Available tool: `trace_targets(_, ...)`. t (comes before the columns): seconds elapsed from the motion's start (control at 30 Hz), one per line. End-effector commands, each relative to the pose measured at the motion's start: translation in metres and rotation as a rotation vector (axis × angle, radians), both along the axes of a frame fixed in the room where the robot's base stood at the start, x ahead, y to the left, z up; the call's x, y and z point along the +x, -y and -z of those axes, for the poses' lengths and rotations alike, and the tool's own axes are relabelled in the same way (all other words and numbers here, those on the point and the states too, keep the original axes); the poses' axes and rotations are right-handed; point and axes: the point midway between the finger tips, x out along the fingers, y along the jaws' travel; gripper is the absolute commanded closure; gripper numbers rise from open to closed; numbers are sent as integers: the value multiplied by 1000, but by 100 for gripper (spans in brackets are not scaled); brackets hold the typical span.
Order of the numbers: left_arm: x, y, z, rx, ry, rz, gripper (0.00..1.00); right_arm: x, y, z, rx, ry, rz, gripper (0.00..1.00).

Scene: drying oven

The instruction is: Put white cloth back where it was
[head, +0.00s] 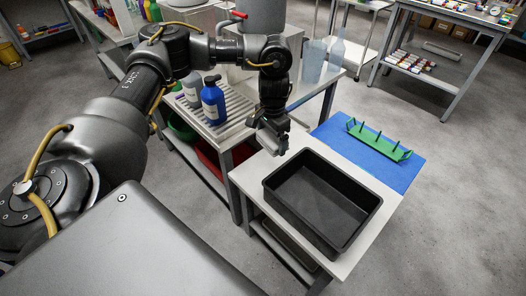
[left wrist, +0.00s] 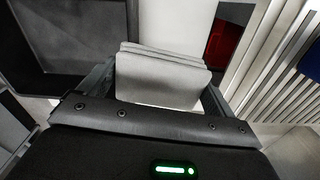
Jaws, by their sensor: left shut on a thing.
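My left gripper (head: 272,137) hangs above the far left edge of the white table, by the corner of the black tray. In the left wrist view the gripper (left wrist: 160,85) is shut on a folded white cloth (left wrist: 165,78), which shows several layers between the two fingers. My right gripper is not in view.
An empty black tray (head: 318,242) stands on the white table (head: 243,180). A green rack with pegs (head: 380,140) rests on a blue mat (head: 405,172). Bottles, one a blue bottle (head: 213,101), stand on a slatted rack (head: 238,111). A red bin (head: 207,155) sits below.

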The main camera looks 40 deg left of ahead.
Motion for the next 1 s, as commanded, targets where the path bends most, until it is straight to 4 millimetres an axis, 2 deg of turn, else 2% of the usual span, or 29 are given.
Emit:
trace_targets(0.03, 2, -10, 27, 0, 0, -37, 31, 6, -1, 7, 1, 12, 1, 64)
trace_targets(0.2, 4, -31, 55, 0, 0, -116, 31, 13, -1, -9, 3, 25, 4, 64)
trace_targets(0.53, 4, -41, 69, 0, 0, -148, 31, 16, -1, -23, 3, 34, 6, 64)
trace_targets(0.8, 4, -40, 117, 0, -1, -149, 31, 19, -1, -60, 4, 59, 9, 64)
trace_targets(1.0, 4, -40, 127, 0, 1, -147, 31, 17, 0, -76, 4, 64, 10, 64)
